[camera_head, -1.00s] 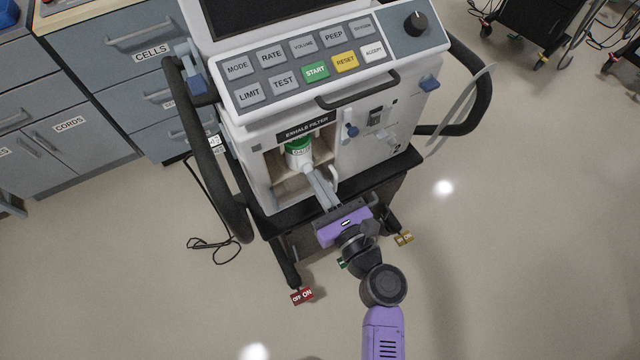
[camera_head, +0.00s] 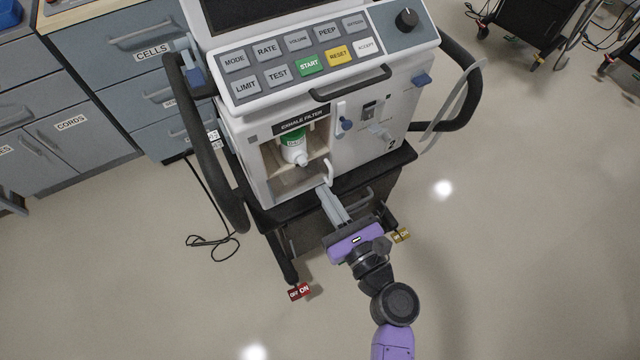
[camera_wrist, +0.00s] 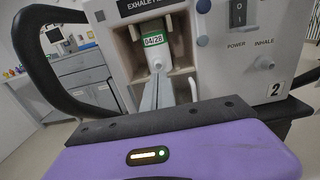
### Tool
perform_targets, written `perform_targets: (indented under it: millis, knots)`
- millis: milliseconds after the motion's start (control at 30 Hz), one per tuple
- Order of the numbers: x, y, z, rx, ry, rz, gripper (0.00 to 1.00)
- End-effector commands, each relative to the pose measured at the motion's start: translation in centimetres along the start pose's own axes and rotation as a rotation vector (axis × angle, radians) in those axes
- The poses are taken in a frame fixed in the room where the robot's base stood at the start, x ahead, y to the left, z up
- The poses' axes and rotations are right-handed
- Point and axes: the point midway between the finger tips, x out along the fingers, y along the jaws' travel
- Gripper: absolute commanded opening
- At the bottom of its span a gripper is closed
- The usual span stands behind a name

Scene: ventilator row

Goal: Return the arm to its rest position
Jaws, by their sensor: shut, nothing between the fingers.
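My gripper (camera_head: 325,190) is shut and empty, with its grey fingers in front of the open exhale filter bay, at the lower front of the ventilator (camera_head: 260,125). In the wrist view the fingers (camera_wrist: 153,82) point at the bay. A white filter with a green top (camera_head: 294,146) sits upright inside the bay, apart from the fingertips in the head view. In the wrist view the filter (camera_wrist: 155,48) carries a green label reading 04/28. My purple wrist and arm extend down and right from the fingers.
The ventilator stands on a black cart (camera_head: 392,165) with side handles and red and yellow pedal tags. A cable (camera_head: 213,241) lies on the floor at left. Grey drawer cabinets (camera_head: 75,120) are at left. Open floor lies right and in front.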

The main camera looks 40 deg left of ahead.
Motion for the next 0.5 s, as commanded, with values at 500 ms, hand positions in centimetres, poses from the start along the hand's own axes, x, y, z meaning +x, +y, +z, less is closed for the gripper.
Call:
perform_targets:
  millis: [500]
  knots:
    - [-7.0,-0.1,0.0,0.0,0.001,-0.002,0.0]
